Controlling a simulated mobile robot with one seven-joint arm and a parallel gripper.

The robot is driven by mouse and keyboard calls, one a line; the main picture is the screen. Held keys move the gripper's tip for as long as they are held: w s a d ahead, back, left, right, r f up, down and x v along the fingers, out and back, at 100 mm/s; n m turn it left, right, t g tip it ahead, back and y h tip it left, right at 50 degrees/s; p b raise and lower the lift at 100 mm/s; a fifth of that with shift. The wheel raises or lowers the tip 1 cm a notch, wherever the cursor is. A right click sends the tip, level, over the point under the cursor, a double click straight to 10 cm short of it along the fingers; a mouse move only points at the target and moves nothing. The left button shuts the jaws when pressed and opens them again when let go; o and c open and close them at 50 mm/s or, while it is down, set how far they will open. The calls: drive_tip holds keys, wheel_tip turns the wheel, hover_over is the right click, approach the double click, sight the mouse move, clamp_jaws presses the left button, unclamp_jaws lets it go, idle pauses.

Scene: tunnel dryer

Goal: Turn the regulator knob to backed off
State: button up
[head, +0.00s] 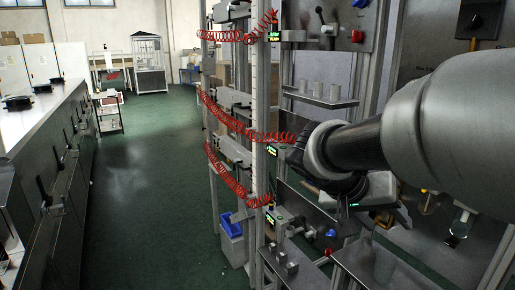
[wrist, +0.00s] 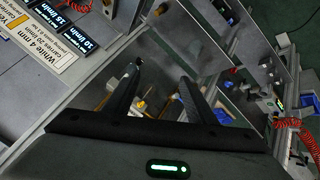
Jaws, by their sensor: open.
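My gripper (wrist: 160,74) is open in the wrist view, its two dark fingers apart with nothing held between the tips. Beyond the fingers is a metal panel with a small yellow and white fitting (wrist: 140,103); I cannot tell what it is. In the head view a blue knob (head: 330,232) and a red knob (head: 328,252) sit low on the rack, below my arm. Another red knob (head: 357,36) is higher up. I cannot tell which is the regulator knob or read its setting. My arm hides part of the rack and most of my gripper in the head view.
Red coiled hoses (head: 235,118) hang along the rack's metal frame. A blue bin (head: 231,224) is at its foot. A long steel counter (head: 60,140) with handles stands left. The green floor (head: 150,190) between is clear. Printed labels (wrist: 50,38) show at the wrist view's upper left.

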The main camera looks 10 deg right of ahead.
drive_tip(key=w+d+r+m+t+h+b, duration=0.15)
drive_tip(key=w+h, duration=0.25)
drive_tip(key=w, duration=0.5)
drive_tip(key=w+d+r+m+t+h+b, duration=0.1)
drive_tip(key=w+d+r+m+t+h, duration=0.2)
drive_tip(key=w, duration=0.6)
drive_tip(key=r+p+x, duration=0.1)
drive_tip(key=p+x, duration=0.3)
drive_tip(key=x, duration=1.2)
drive_tip(key=shift+d+f+n+h, duration=0.2)
drive_tip(key=shift+f+n+h, duration=0.2)
drive_tip(key=shift+f+n, duration=0.05)
drive_tip(key=shift+w, duration=0.1)
drive_tip(key=shift+f, duration=0.1)
drive_tip(key=c, duration=1)
